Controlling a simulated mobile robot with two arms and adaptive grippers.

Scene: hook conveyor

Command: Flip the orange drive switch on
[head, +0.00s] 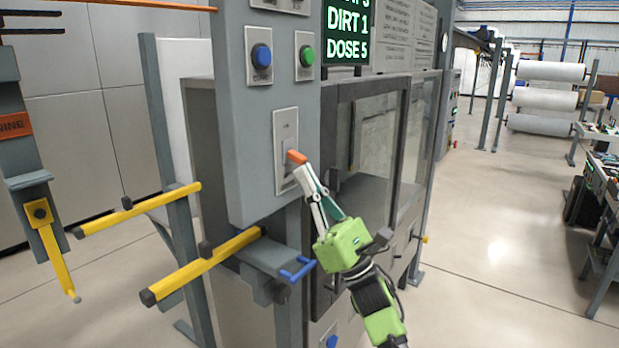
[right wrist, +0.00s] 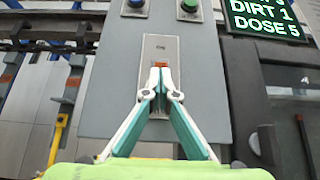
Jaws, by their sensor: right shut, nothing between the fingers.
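The orange drive switch (head: 296,156) sticks out from a pale upright plate (head: 285,130) on the grey control post. In the right wrist view its orange tip (right wrist: 160,60) shows just above my fingertips, in the slot of the plate (right wrist: 161,45). My right gripper (head: 306,172) is shut and empty, with its fingertips right at the switch, just below the orange tip. Whether they touch it I cannot tell. The fingers hide the lower part of the switch and slot. My left gripper is not in view.
A blue button (head: 261,56) and a green button (head: 307,56) sit above the switch, beside a lit display (head: 347,35). Yellow bars (head: 205,265) stick out left of the post. A glass-fronted cabinet (head: 375,150) stands just right. Open floor lies further right.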

